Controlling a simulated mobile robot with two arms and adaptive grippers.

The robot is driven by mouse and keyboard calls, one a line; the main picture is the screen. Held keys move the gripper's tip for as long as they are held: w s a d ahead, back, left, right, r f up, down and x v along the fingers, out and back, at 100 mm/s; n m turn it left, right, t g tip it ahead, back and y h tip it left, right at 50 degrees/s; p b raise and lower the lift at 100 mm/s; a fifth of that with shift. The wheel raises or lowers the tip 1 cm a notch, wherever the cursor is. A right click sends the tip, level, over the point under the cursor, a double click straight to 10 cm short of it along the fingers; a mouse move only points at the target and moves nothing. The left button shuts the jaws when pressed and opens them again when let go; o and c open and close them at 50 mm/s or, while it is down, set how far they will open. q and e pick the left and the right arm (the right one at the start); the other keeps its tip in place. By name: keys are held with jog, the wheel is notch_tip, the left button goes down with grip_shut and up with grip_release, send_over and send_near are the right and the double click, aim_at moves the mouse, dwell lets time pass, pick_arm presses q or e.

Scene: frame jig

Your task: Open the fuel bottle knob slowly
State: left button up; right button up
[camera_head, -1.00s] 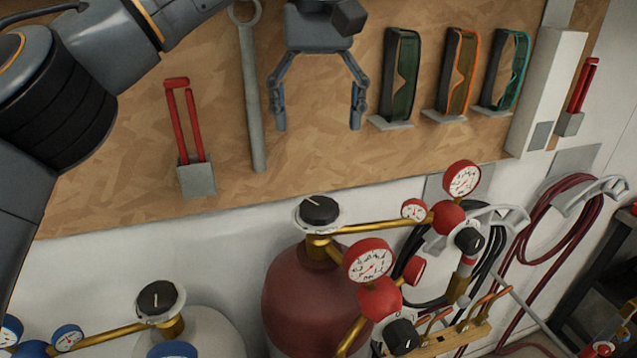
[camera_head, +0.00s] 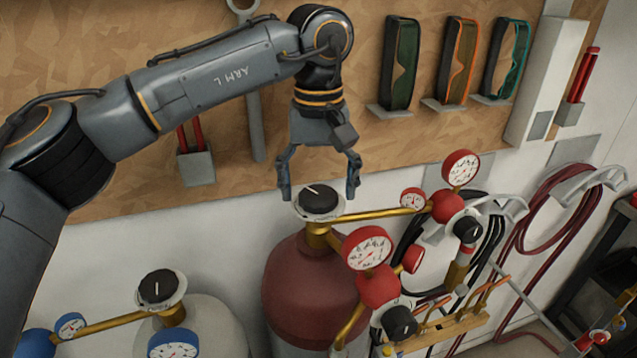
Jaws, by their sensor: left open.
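The red fuel bottle (camera_head: 308,290) stands at the middle bottom of the head view. Its black knob (camera_head: 319,198), with a white pointer mark, sits on a pale round plate on top of the brass valve. My left gripper (camera_head: 319,190) is open and points down, its two fingers on either side of the knob in the picture. I cannot tell whether the fingertips touch it or stop above it. Another bottle, pale grey (camera_head: 205,325), with its own black knob (camera_head: 157,288), stands to the left. My right gripper is not in view.
Red-rimmed gauges (camera_head: 367,248) and a brass pipe (camera_head: 380,215) extend right of the fuel bottle. Blue gauges (camera_head: 70,325) sit by the grey bottle. Goggles (camera_head: 400,65) and a wrench (camera_head: 256,125) hang on the board behind. A hose (camera_head: 520,240) hangs at right.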

pick_arm(q)
jog(key=c, duration=1.1)
jog(key=shift+c, duration=0.2)
jog(key=shift+n, duration=0.3)
